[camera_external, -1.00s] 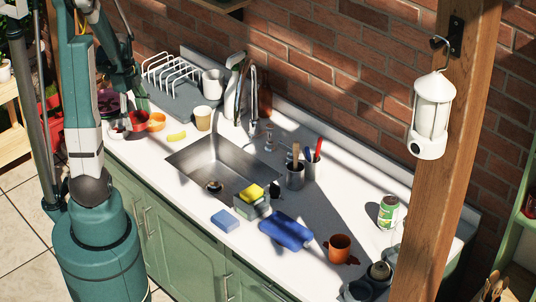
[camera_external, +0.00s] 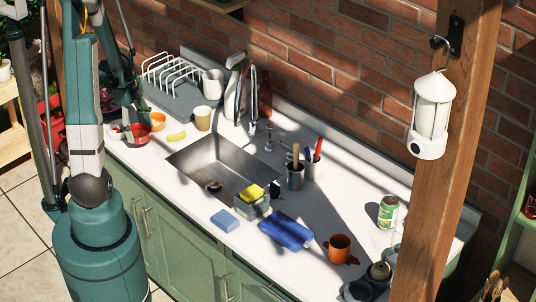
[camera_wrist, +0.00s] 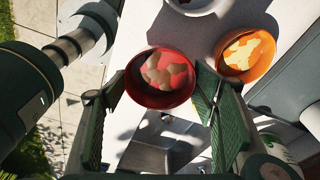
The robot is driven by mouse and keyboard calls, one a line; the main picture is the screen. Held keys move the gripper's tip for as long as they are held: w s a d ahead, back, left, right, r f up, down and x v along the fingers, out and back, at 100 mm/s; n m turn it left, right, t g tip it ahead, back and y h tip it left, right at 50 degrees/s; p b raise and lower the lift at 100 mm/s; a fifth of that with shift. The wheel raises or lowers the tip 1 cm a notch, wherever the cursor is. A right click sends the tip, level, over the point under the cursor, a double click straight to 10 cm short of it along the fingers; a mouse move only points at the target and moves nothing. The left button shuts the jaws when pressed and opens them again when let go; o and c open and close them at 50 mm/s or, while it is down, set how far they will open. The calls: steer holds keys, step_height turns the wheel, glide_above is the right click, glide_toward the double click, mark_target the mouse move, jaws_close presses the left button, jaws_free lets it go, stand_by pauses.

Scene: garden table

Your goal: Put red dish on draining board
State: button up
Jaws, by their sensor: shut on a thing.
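The red dish (camera_wrist: 160,92) has pale brown patches inside and sits between my two fingers in the wrist view. My gripper (camera_wrist: 157,98) is shut on the dish, with one green finger at each side. In the external view the red dish (camera_external: 137,139) is at the left end of the counter, below my gripper (camera_external: 133,122), which is partly hidden there. The grey draining board (camera_external: 188,101) lies behind it at the back left of the counter, with a white rack (camera_external: 172,75) on it.
An orange bowl (camera_external: 157,121) stands close to the right of the dish, and a whitish dish (camera_external: 115,131) to its left. A yellow object (camera_external: 176,136), a paper cup (camera_external: 203,118) and the sink (camera_external: 225,165) lie farther right. A grey mug (camera_external: 213,82) stands near the rack.

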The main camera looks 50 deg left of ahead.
mark_target(138, 136)
steer(key=shift+f, duration=0.1)
steer(key=shift+f, duration=2)
steer(key=shift+f, duration=0.2)
steer(key=o, duration=0.9)
steer(key=shift+r, duration=0.2)
steer(key=shift+s+a+r, duration=0.1)
steer(key=shift+a+r, duration=0.2)
steer(key=shift+r, duration=1.7)
steer(key=shift+s+a+r, duration=0.15)
steer(key=shift+a+r, duration=0.1)
steer(key=shift+r, duration=1.7)
steer(key=shift+s+a+r, duration=0.1)
steer(key=shift+a+r, duration=0.2)
steer(key=shift+r, duration=1.7)
